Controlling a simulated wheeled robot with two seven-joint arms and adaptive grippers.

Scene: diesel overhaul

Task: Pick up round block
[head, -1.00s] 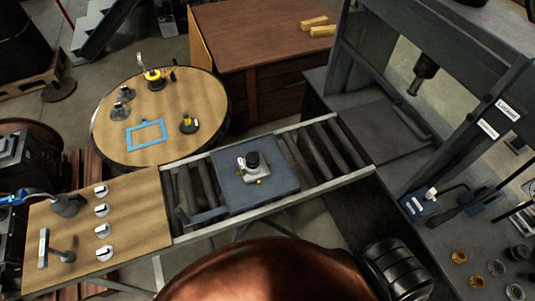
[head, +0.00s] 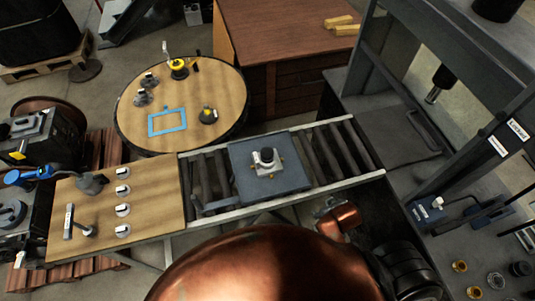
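A blue-grey square plate (head: 240,186) lies on the roller conveyor. On it sits a small silver part (head: 262,170) with a dark round top (head: 267,155); I cannot tell whether this is the round block. On the round wooden table (head: 190,94) stand a dark round piece with a yellow detail (head: 208,116), a yellow round piece (head: 178,66) and small grey pieces (head: 145,90). Neither of my grippers can be made out. A copper link of my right arm shows right of the bottom middle, in front of the conveyor.
A wooden bench (head: 110,200) with several white-topped knobs (head: 122,189) joins the conveyor's left end. A blue frame (head: 167,123) lies on the round table. A grey press (head: 480,110) stands at the right. A brown cabinet (head: 290,45) stands behind.

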